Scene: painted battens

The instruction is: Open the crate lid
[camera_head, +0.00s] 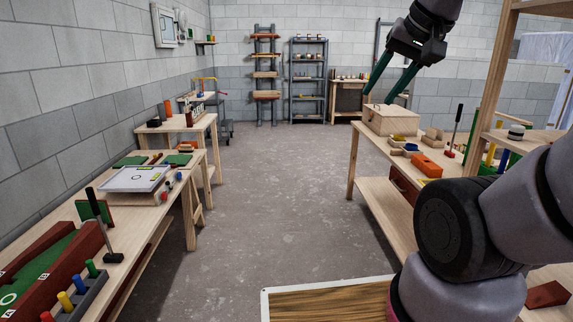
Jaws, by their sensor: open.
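A light wooden crate (391,122) sits near the far left end of the workbench on the right. Its lid (390,111) looks flat and shut; its edge is small and hard to make out. My gripper (379,97) reaches down from the top of the picture with two long green fingers apart. Nothing shows between the fingers.
The right workbench (372,185) also holds small trays, an orange block (427,165) and a dark upright tool. My arm covers part of its right side. A left workbench (135,205) carries boards and coloured pegs. The grey floor (280,200) between is clear.

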